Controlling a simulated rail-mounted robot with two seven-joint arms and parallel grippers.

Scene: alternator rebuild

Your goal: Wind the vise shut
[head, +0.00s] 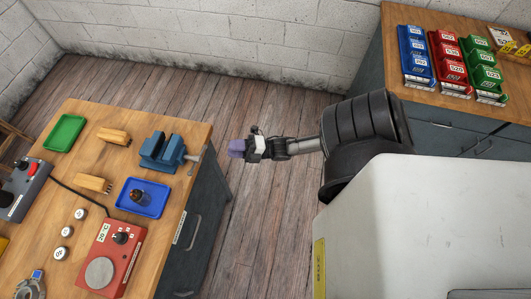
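The blue vise (162,152) sits at the right edge of the wooden workbench, near its far right corner. A grey screw end with a handle (195,158) sticks out from its right side, past the bench edge. The gap between the jaws is hard to judge from here, and I see nothing clear between them. My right gripper (237,148) is to the right of the vise handle, apart from it, over the floor. Its purple tip points left toward the vise. Its finger gap does not show. My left gripper is not in view.
The workbench (190,130) also holds a green tray (65,132), two tan blocks (114,136), a blue tray (126,205) with a dark part, and a red heater-like box (110,258). Coloured bins (450,62) stand on the far right bench. Open floor separates the benches.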

